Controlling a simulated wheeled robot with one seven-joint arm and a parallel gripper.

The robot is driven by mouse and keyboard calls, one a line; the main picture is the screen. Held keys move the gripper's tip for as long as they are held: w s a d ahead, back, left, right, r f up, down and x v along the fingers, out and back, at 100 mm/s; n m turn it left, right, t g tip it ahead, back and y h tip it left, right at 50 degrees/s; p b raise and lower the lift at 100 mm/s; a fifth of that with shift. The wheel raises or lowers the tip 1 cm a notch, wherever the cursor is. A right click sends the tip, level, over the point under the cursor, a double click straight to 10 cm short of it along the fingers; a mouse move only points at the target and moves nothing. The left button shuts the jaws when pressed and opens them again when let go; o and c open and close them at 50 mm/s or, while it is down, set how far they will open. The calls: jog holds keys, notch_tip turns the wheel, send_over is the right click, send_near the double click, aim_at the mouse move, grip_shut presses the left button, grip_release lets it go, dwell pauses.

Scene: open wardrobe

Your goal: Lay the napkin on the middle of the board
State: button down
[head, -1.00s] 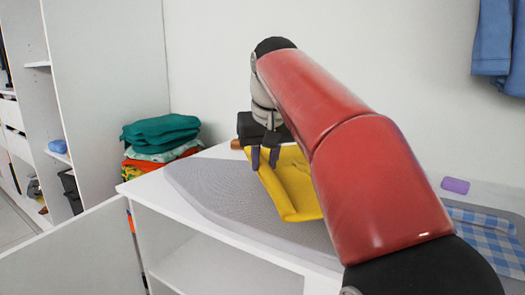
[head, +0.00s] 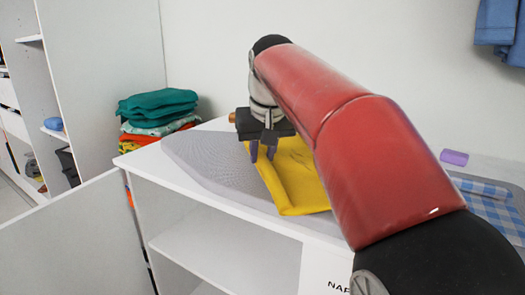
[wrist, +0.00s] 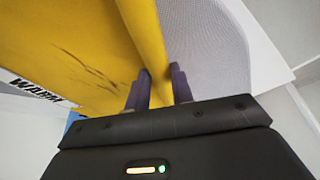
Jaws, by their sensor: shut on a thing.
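The napkin appears as a yellow cloth (head: 297,184) lying on the grey ironing board (head: 205,165), its near corner close to the board's front edge. My gripper (head: 263,151) is over the cloth's left edge, fingers pointing down. In the wrist view, the two dark fingertips (wrist: 160,88) are shut on a raised fold along the edge of the yellow cloth (wrist: 70,45). Bare grey board (wrist: 205,45) shows to the right of the fold. My red arm hides the cloth's right part and the board behind it.
A stack of folded cloths (head: 158,112) stands at the back left. A blue checked cloth (head: 490,210) and a purple block (head: 454,157) are at the right. The white cabinet (head: 225,245) under the board has open shelves. The board's left end is clear.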

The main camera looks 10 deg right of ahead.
jog(key=shift+f+b, duration=0.4)
jog(key=shift+f, duration=0.1)
jog(key=c, duration=1.1)
grip_release()
